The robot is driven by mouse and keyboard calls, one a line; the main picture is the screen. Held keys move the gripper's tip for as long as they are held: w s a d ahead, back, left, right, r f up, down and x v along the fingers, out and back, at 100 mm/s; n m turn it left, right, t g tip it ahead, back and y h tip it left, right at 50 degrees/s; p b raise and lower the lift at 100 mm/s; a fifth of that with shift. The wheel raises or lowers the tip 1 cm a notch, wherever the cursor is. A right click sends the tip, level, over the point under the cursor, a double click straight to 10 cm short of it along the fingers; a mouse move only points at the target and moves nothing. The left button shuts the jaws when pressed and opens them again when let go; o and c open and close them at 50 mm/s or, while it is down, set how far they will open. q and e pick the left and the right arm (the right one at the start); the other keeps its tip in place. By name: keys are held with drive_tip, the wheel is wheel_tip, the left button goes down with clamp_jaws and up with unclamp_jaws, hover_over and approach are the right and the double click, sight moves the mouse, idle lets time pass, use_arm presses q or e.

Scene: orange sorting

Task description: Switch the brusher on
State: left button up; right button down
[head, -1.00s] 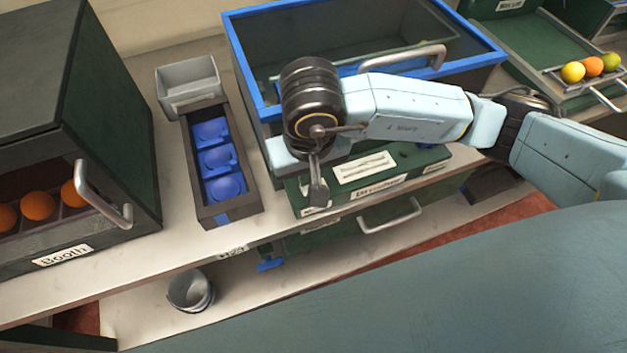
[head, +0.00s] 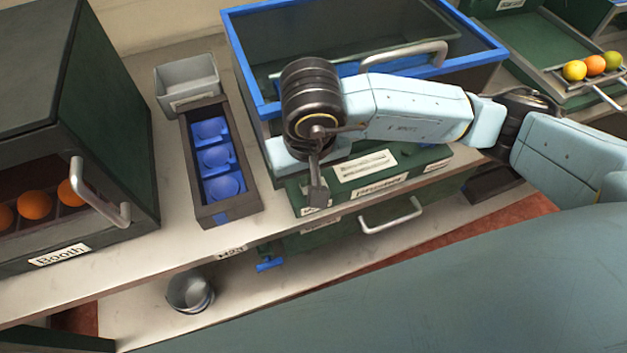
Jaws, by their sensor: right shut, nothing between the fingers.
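The brusher appears to be the machine with a blue-rimmed open top (head: 240,55) at the back centre; its name cannot be read for certain. A green front panel (head: 415,166) with white labels runs along its front. My right gripper (head: 318,198) is shut and empty, pointing down at the left end of this panel, over a small label there. The fingertips hide whatever switch may be at that spot, and I cannot tell if they touch it. My left gripper is not in view.
The green booth (head: 130,120) with oranges (head: 35,205) stands at the left. A dark tray with blue cups (head: 216,158) and a grey bin (head: 187,82) sit beside the machine. A metal bowl (head: 188,291) is on the lower shelf. Fruit (head: 595,66) lies at the upper right.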

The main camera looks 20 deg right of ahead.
drive_tip(key=shift+f+b, duration=0.55)
drive_tip(key=shift+r+p, duration=1.45)
drive_tip(key=shift+r, duration=2.1)
